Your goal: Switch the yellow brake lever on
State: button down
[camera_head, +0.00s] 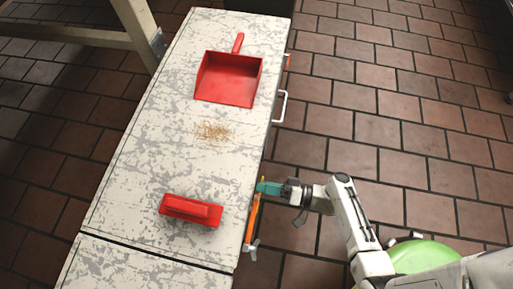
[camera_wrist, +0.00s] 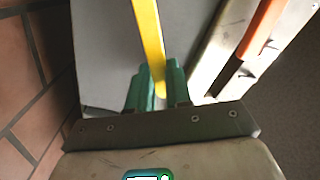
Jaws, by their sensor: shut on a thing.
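The yellow brake lever (camera_wrist: 150,38) is a long flat bar in the wrist view, running from the top edge down to my gripper. Its rounded lower end sits between the two green fingers of my gripper (camera_wrist: 159,84), which is shut on it. In the head view my gripper (camera_head: 268,187) is at the right side of the worn white table, its fingers against the table's edge. I cannot make out the yellow lever there; an orange bar (camera_head: 252,219) shows on the table's side just below my gripper.
On the white table (camera_head: 150,130) lie a red dustpan (camera_head: 229,80), brown crumbs (camera_head: 212,132) and a red brush (camera_head: 191,209). A white handle (camera_head: 280,107) sticks out from the table's right side. An orange bar (camera_wrist: 262,28) is beside the lever. Tiled floor at right is open.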

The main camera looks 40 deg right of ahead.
jog(key=shift+s+a+r+n, duration=0.15)
jog(key=shift+a+r+n, duration=0.25)
jog(key=shift+n, duration=0.5)
jog(key=shift+d+r, duration=0.1)
jog(key=shift+r, duration=0.05)
jog(key=c, duration=1)
grip_release()
jog(key=shift+c, duration=0.2)
jog(key=p+v, duration=0.1)
jog(key=v, duration=0.9)
jog(key=shift+s+d, duration=0.2)
jog(key=shift+s, duration=0.15)
jog(key=shift+c, duration=0.3)
